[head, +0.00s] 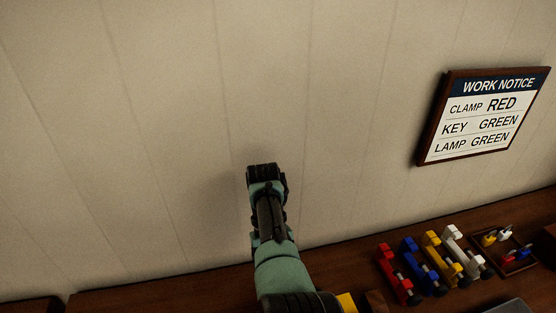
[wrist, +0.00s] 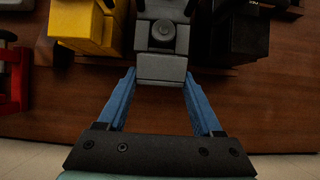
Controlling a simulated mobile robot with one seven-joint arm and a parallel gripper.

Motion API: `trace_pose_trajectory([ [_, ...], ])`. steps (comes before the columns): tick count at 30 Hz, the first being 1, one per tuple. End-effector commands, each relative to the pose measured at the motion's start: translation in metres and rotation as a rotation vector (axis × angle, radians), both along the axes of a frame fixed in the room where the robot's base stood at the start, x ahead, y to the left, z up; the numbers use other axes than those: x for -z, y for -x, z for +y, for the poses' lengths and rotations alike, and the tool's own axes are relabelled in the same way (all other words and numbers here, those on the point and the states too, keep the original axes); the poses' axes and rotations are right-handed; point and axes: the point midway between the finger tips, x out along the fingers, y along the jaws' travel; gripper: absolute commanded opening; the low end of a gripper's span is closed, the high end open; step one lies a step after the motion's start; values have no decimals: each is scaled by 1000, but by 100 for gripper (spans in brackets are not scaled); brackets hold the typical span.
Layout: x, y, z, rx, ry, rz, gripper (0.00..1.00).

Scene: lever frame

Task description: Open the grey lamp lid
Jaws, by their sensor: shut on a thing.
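In the wrist view the grey lamp lid (wrist: 160,68) is at the upper middle, a grey block-like part with a round grey knob (wrist: 162,33) behind it. My gripper (wrist: 158,76) has blue fingers, one on each side of the grey part's near end, and is shut on it. I cannot tell whether the lid is tilted. In the head view my arm covers the middle, and neither the lamp nor the fingertips can be made out.
In the wrist view a yellow box (wrist: 85,28) stands left of the lid and a black box (wrist: 230,38) right. In the head view red (head: 393,272), blue (head: 420,262), yellow (head: 440,255) and white (head: 462,250) clamps stand right, beside a padlock tray (head: 519,267). A notice (head: 484,118) hangs above.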

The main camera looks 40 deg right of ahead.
Motion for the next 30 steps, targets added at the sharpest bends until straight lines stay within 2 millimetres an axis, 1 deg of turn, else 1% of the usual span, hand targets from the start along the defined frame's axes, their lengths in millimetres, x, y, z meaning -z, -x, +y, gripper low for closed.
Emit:
trace_pose_trajectory([
  [11, 2, 1, 1, 0, -3, 5, 12],
  [12, 3, 1, 1, 0, -3, 5, 73],
  [16, 2, 1, 1, 0, -3, 4, 96],
  [17, 2, 1, 1, 0, -2, 3, 98],
  [26, 0, 0, 0, 0, -1, 2, 98],
  [30, -5, 0, 0, 0, -1, 2, 98],
])
